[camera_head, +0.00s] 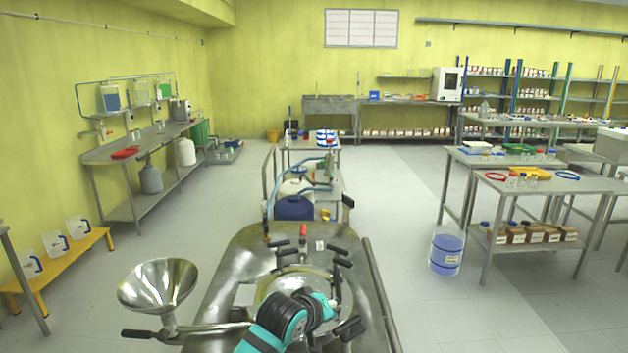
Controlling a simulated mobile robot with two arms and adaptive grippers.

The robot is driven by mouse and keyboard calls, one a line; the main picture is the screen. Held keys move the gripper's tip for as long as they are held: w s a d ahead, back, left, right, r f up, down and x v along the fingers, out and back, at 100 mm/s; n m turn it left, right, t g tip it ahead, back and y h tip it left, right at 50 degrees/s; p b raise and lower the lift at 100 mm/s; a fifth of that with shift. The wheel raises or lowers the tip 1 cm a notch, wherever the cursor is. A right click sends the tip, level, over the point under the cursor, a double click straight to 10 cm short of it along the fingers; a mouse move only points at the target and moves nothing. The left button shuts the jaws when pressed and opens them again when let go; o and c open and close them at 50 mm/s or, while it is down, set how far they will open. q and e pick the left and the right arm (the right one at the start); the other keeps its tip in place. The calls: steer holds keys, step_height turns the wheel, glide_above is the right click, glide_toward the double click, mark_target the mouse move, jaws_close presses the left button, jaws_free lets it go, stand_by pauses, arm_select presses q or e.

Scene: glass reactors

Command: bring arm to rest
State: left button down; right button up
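A teal and black part of my arm shows at the bottom centre, over the lid of a steel reactor (234,275). It enters from the bottom edge, seemingly from the left. I cannot make out gripper fingers apart from the black clamp handles around the lid, so I cannot tell what the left gripper is doing. My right gripper is not in view. No held object can be seen.
A steel funnel (158,286) sticks out left of the reactor. A cart with a blue container (294,208) stands behind it. A blue drum (446,252) and steel tables (547,184) stand right. A yellow bench (62,262) is at left.

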arm_select(q)
steer(key=s+a+f+m+g+y, duration=0.1)
steer(key=s+a+f+g, duration=0.1)
steer(key=s+a+f, duration=0.7)
steer(key=s+a+f+m+g+y, duration=0.15)
steer(key=s+a+f, duration=0.4)
steer(key=s, duration=0.75)
steer(key=s+a+m+g+y, duration=0.1)
steer(key=s+a, duration=0.2)
steer(key=s, duration=0.3)
steer(key=s+a+f+m+g+y, duration=0.1)
steer(key=s+a, duration=0.3)
steer(key=s, duration=0.3)
steer(key=s+a+m+g+y, duration=0.1)
steer(key=s+a, duration=0.2)
steer(key=s, duration=0.3)
step_height(320, 180, down, 30)
steer(key=s+b, duration=0.2)
steer(key=s+a+f+g+b, duration=0.1)
steer(key=s+a+f+g, duration=0.1)
steer(key=s+f, duration=1.4)
steer(key=shift+a, duration=0.55)
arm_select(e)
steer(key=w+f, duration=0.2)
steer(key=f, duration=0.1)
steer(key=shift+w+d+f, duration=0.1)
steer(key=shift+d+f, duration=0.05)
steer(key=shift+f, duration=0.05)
